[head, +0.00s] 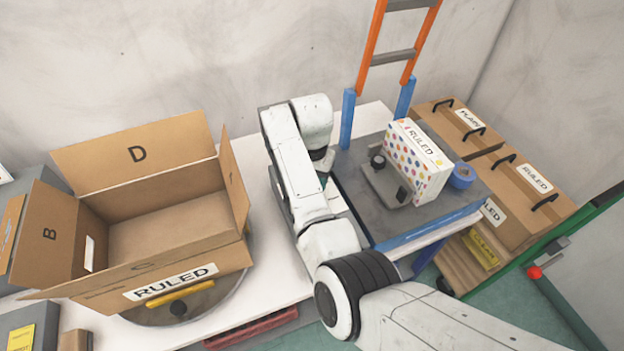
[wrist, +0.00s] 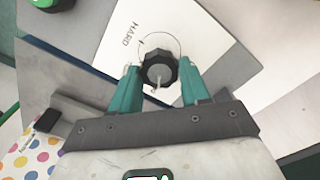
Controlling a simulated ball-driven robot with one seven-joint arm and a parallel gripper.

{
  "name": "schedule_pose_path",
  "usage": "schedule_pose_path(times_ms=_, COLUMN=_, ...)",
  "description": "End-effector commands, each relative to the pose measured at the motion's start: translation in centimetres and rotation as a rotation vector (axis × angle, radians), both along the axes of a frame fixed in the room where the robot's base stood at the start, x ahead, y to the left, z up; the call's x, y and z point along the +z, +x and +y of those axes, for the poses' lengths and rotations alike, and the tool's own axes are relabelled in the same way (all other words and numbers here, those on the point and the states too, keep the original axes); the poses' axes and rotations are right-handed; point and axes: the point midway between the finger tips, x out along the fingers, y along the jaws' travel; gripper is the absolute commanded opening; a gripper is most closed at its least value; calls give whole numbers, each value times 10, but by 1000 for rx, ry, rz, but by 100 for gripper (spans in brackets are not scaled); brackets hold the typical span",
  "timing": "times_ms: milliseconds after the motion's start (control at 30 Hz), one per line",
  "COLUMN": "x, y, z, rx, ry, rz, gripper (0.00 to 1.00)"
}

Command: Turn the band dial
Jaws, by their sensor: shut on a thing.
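The band dial (wrist: 158,71) is a black ridged knob on a white plate (wrist: 205,40) printed with "HARD", in the wrist view. A thin curved line runs around it, and a small pale mark shows on its lower side. My gripper (wrist: 161,74) has one teal finger on the left and one on the right of the knob, and is shut on it. Other words around the dial are not readable. In the head view my arm hides the dial, and only a sliver of teal at my gripper (head: 323,179) shows.
An open carton (head: 190,283) marked "RULED" sits on a turntable at left. A dotted box (head: 427,160) and a blue tape roll (head: 462,176) stand on the grey bench right of my arm. An orange ladder (head: 371,45) rises behind. Lidded crates (head: 533,190) stand at right.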

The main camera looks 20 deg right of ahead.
Motion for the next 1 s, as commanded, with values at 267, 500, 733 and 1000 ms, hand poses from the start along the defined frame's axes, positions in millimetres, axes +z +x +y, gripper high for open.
schedule_pose_path(times_ms=267, x=2, y=1, z=1, rx=0, ry=1, rz=-4, gripper=59)
schedule_pose_path(times_ms=500, x=1, y=0, z=0, rx=-1, ry=0, rz=-1, gripper=71)
schedule_pose_path(times_ms=733, x=6, y=1, z=0, rx=-1, ry=0, rz=-4, gripper=71)
schedule_pose_path(times_ms=1000, x=51, y=2, z=1, rx=0, ry=1, rz=-8, gripper=71)
